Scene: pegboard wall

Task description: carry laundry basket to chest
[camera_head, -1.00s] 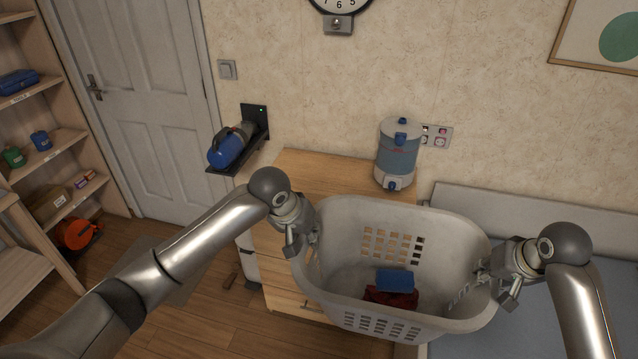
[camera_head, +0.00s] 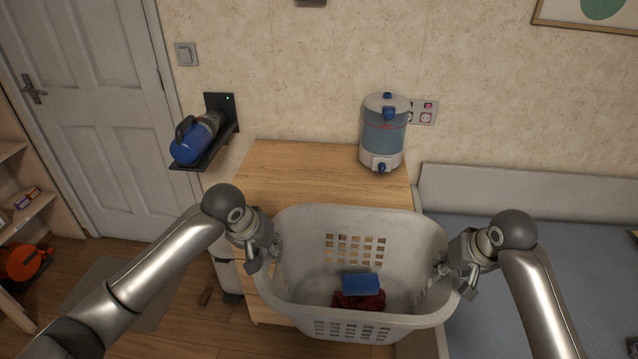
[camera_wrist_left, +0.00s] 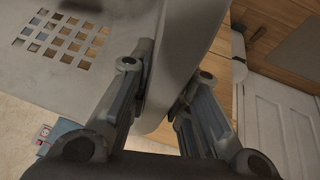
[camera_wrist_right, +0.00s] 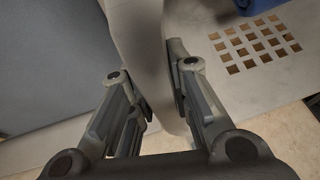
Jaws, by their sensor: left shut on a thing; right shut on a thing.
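The light grey laundry basket (camera_head: 300,222) hangs between my two grippers in the head view, roughly level, with a blue folded cloth (camera_head: 360,284) and a dark red cloth (camera_head: 358,301) inside. My left gripper (camera_head: 270,255) is shut on its left rim; the left wrist view shows the rim wall between the fingers (camera_wrist_left: 160,90). My right gripper (camera_head: 447,270) is shut on its right rim, also seen in the right wrist view (camera_wrist_right: 160,95). The wooden chest (camera_head: 300,170) stands behind the basket against the wall. The basket hides part of its top and front.
A blue-and-white drink dispenser (camera_head: 384,135) stands at the back right of the chest top. The left part of the top is clear. A wall shelf with a blue device (camera_head: 195,140) juts out at left. A grey bed (camera_head: 540,240) lies at right.

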